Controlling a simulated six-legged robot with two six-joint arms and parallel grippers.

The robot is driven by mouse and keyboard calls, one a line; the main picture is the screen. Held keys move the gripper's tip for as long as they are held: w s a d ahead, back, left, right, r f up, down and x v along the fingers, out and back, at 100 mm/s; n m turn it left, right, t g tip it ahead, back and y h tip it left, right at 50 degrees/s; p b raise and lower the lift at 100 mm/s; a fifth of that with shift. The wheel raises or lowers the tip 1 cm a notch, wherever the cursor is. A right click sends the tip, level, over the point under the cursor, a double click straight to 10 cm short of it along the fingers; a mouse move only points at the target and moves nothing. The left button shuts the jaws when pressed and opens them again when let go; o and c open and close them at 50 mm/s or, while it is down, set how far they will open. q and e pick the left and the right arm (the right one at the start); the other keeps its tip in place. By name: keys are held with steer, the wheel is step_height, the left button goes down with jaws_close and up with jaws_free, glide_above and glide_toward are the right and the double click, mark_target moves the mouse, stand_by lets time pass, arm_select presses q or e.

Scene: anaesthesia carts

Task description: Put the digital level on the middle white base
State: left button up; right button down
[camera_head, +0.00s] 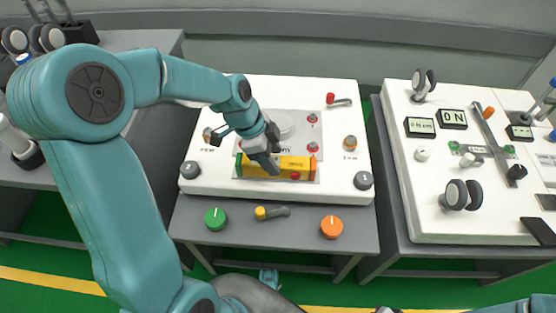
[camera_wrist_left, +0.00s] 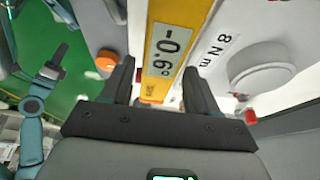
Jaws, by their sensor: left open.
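The digital level (camera_head: 297,163) is a yellow bar with a green left end and an orange right end. It lies along the front part of the middle white base (camera_head: 225,183), within a grey marked area. In the left wrist view the level (camera_wrist_left: 181,12) shows a display reading about -0.6°. My left gripper (camera_head: 268,165) is over the level's left half and hides part of it. In the wrist view my left gripper (camera_wrist_left: 162,88) has its fingers apart, one on each side of the level. Whether they touch it is unclear. My right gripper is not clearly seen.
The middle base carries a round dial (camera_head: 283,124), a red-ended lever (camera_head: 338,101) and several knobs. A green knob (camera_head: 215,218), a yellow-tipped tool (camera_head: 272,212) and an orange knob (camera_head: 332,227) are on the cart in front. A crowded white base (camera_head: 435,205) stands to the right.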

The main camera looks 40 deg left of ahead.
arm_select(q)
steer(key=p+v, duration=0.1)
steer(key=v, duration=0.7)
steer(key=shift+r+p, duration=0.1)
steer(key=shift+p, duration=0.25)
steer(key=shift+d, duration=0.1)
